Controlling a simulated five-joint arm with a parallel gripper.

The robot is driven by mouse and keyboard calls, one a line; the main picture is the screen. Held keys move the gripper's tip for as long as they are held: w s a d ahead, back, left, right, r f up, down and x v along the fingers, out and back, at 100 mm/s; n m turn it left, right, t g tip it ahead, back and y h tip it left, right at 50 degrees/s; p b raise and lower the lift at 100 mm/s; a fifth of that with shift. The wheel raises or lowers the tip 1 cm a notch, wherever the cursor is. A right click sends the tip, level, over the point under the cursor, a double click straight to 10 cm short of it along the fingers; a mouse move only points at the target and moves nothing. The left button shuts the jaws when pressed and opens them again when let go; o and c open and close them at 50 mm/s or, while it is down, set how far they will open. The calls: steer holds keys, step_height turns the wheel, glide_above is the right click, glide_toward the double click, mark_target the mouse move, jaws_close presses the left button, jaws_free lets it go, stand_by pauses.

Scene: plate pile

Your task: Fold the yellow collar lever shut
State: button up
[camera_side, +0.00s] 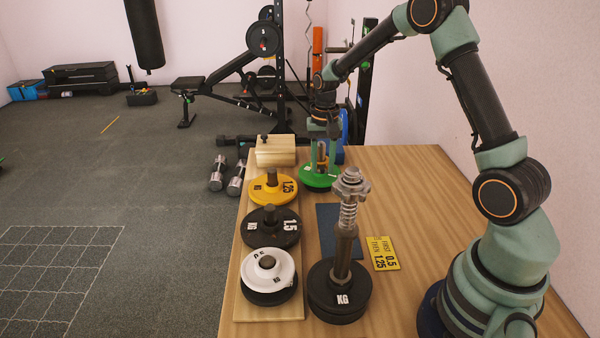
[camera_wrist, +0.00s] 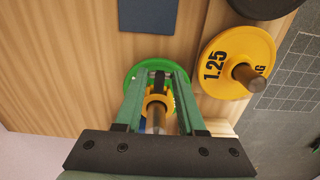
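A yellow collar (camera_wrist: 157,103) shows in the wrist view above a green plate (camera_wrist: 141,72). A metal post end stands in the collar's middle. The green plate also shows in the side view (camera_side: 313,183), at the far end of the table, where the collar is mostly hidden by my fingers. My gripper (camera_wrist: 161,82) points down over the plate, with one finger on either side of the collar. The fingers look spread, with nothing clearly clamped between them. The collar's lever is not distinct, so I cannot tell its angle.
A yellow 1.25 plate (camera_side: 262,193), a black 1.5 plate (camera_side: 260,236) and a white plate (camera_side: 283,263) sit on pegs along the left. A tall post with a star knob (camera_side: 349,187) stands on black plates in front. A wooden block (camera_side: 276,152) lies behind. The right of the table is mostly clear.

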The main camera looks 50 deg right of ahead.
mark_target(322, 165)
steer(key=shift+f, duration=0.4)
stand_by(0.9)
steer(key=shift+w+d+f, duration=0.2)
steer(key=shift+d+f, duration=0.05)
steer(key=shift+f, duration=0.2)
stand_by(0.7)
steer(key=shift+w+d+f, duration=0.15)
steer(key=shift+w+d, duration=0.15)
stand_by(0.9)
jaws_close()
steer(key=shift+f, duration=0.1)
steer(key=shift+w+d, duration=0.25)
stand_by(0.4)
steer(key=o, duration=0.6)
jaws_free()
steer(key=shift+c, duration=0.2)
